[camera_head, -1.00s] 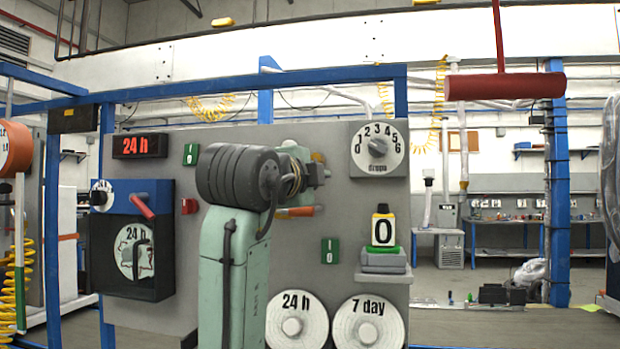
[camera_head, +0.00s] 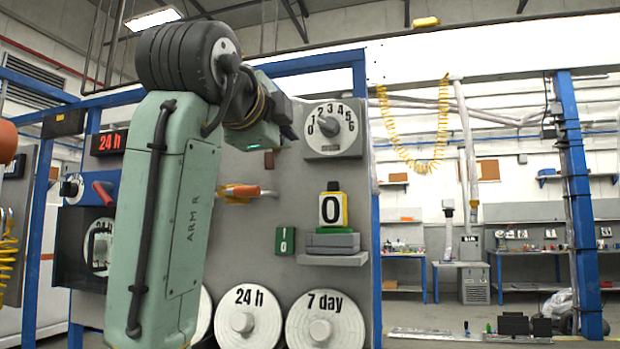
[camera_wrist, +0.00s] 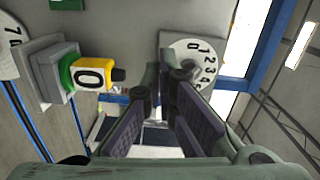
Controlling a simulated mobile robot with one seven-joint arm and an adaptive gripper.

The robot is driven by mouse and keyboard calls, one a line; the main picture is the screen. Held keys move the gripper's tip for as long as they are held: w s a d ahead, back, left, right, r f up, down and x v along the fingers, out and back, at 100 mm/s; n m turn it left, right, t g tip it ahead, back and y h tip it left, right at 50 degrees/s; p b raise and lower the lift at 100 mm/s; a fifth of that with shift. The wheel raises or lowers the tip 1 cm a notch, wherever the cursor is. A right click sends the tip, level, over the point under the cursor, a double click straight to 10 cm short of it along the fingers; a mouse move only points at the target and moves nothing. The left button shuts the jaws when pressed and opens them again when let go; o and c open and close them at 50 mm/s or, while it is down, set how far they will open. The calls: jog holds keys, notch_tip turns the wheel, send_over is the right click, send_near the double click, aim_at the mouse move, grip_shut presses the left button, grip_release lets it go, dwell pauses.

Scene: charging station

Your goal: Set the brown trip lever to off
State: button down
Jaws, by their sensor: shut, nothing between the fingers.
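A small brown piece (camera_head: 269,160), which looks like the brown trip lever, shows on the grey panel (camera_head: 262,215) in the head view. It is small and partly crowded by my arm, so its position cannot be read. My gripper (camera_head: 286,120) is up and just above it in the picture, left of the numbered dial (camera_head: 331,128); its fingertips are hard to make out there. In the wrist view my gripper (camera_wrist: 166,76) is shut and empty, its fingertips near the dial (camera_wrist: 194,62). I cannot make out the brown lever in the wrist view.
An orange handle (camera_head: 243,191) sticks out from the panel below my gripper. A yellow-and-white block marked 0 (camera_head: 333,208) stands on a grey ledge at right. Round 24 h (camera_head: 248,322) and 7 day (camera_head: 326,325) discs sit low. A green switch (camera_head: 285,241) is between.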

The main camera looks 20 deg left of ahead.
aim_at(270, 161)
jog(key=w+p, duration=0.2)
jog(key=w, duration=0.7)
jog(key=shift+r, duration=0.1)
jog(key=a, duration=0.1)
jog(key=w+a, duration=0.1)
jog(key=a, duration=0.2)
jog(key=shift+w+f+p, duration=0.25)
jog(key=shift+p, duration=0.15)
